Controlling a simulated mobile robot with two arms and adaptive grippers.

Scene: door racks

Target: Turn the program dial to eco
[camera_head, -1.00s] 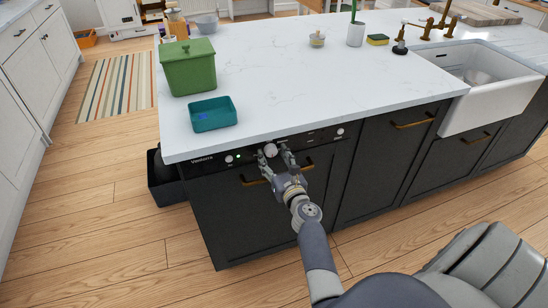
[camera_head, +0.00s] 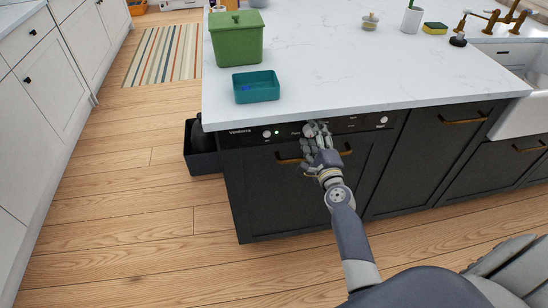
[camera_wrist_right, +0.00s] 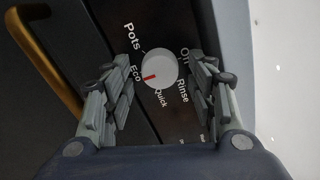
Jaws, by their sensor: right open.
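The program dial (camera_wrist_right: 160,68) is a round white knob with a red mark, on the dark dishwasher panel (camera_head: 350,125). In the right wrist view, labels Pots, Off, Rinse, Quick and Eco ring it. The red mark points left, at or close to the Eco label (camera_wrist_right: 136,74). My right gripper (camera_head: 315,131) is at the panel, open, with its fingers on either side of the dial. I cannot tell whether they touch it. In the head view the gripper largely hides the dial.
A brass handle (camera_wrist_right: 46,62) lies beside the gripper, below the panel. The white countertop (camera_head: 330,80) overhangs the panel and holds a green bin (camera_head: 237,40) and a teal tray (camera_head: 257,88). A dark bin (camera_head: 202,150) stands on the floor at the left.

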